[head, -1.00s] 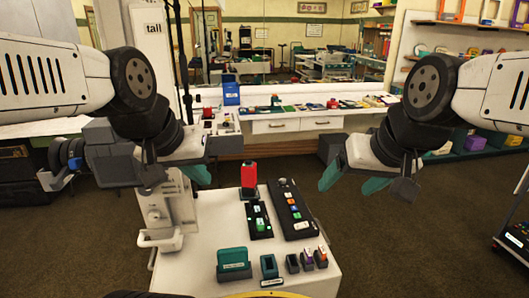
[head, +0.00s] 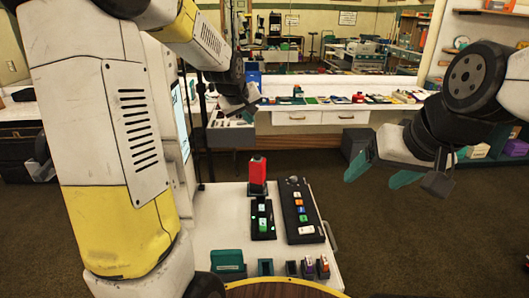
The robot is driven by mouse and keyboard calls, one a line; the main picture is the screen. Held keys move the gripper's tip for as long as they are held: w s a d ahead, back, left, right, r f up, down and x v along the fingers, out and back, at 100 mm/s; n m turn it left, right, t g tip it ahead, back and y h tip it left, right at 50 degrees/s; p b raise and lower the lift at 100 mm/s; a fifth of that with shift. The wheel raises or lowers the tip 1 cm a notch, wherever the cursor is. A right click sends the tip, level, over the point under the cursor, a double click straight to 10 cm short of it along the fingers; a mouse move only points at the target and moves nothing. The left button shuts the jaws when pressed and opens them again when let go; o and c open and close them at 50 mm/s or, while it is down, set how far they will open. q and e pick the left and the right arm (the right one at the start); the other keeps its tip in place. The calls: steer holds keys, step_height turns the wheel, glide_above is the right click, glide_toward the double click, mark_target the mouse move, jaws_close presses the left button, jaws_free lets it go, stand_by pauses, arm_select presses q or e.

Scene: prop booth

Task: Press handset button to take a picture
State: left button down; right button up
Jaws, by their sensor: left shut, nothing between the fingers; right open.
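A red upright handset-like device (head: 257,172) stands at the back of the white cart top (head: 215,215). In front of it lies a small black panel (head: 262,220) with green and white buttons. To its right is a longer black panel (head: 301,213) with a column of coloured buttons and a knob. I cannot tell which part is the handset button. My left gripper (head: 240,106) is shut and empty, dark and small, above and beyond the red device; its fingertips are hard to make out. My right gripper (head: 381,172) is open and empty, right of the cart and clear of it.
A teal box (head: 228,262) and several small holders, among them a dark one (head: 265,267), line the cart's front edge. My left arm covers the left side of the view. A white counter (head: 335,107) with many small items runs along the back.

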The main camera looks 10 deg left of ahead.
arm_select(q)
steer(key=n, duration=0.2)
glide_above(257, 157)
step_height(257, 157, down, 8)
steer(key=shift+t, duration=0.4)
steer(key=shift+f, duration=4.3)
steer(key=shift+f, duration=0.15)
steer(key=shift+f, duration=0.25)
steer(key=shift+f, duration=0.45)
steer(key=shift+r, duration=0.85)
